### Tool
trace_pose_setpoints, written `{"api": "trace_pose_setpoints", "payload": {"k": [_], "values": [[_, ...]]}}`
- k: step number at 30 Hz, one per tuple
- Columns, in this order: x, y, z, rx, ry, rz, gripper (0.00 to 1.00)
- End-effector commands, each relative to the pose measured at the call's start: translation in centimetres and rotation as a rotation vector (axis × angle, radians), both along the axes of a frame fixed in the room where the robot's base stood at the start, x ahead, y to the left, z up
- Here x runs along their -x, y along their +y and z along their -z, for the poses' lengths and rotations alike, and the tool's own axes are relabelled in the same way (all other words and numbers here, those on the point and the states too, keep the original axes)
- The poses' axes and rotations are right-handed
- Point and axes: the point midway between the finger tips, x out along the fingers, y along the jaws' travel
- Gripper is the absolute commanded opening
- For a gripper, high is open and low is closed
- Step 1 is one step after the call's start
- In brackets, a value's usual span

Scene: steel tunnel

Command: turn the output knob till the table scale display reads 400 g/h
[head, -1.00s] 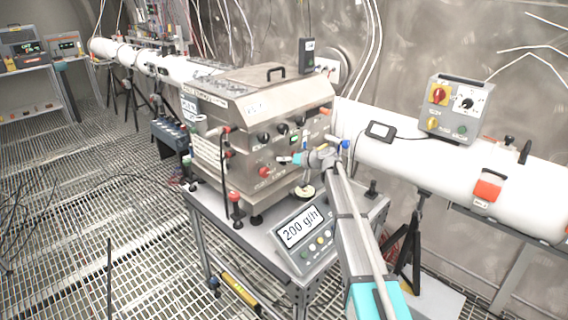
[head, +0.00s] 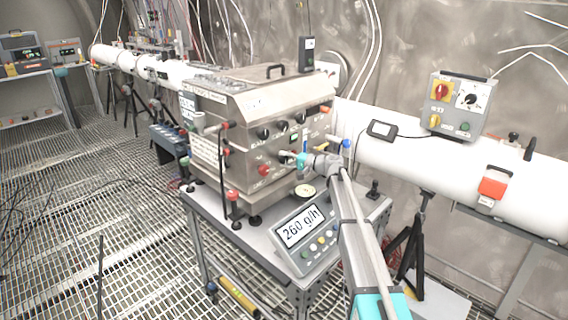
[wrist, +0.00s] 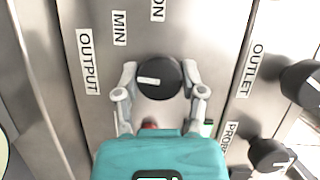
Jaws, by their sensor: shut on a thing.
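The table scale (head: 309,240) stands on the cart in front of the steel machine, and its display (head: 300,226) reads 260 g/h. In the wrist view the output knob (wrist: 160,79) is a round black knob with a white mark, beside the labels OUTPUT and MIN. My gripper (wrist: 158,86) has one finger on each side of the knob and is shut on it. In the head view my gripper (head: 290,157) is at the machine's front panel, where it and the arm hide the knob in part.
Other black knobs (wrist: 270,155) sit close to the right finger, near the labels OUTLET and PROBE. The steel machine (head: 245,125) fills the cart's rear. A white pipe (head: 400,165) runs behind the cart. A grated floor (head: 100,220) lies open at the left.

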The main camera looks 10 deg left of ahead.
Motion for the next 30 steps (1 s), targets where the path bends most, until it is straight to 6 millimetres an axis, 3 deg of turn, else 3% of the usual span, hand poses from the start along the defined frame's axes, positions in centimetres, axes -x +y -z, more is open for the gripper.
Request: {"api": "trace_pose_setpoints", "payload": {"k": [19, 20, 25, 30], "values": [[-0.30, -0.08, -0.07, -0.045, 0.054, 0.007, 0.05], [-0.30, -0.08, -0.07, -0.045, 0.054, 0.007, 0.58], [-0.20, -0.05, -0.05, -0.043, 0.053, 0.005, 0.87], [-0.11, -0.03, -0.03, -0.042, 0.053, 0.003, 0.87]]}}
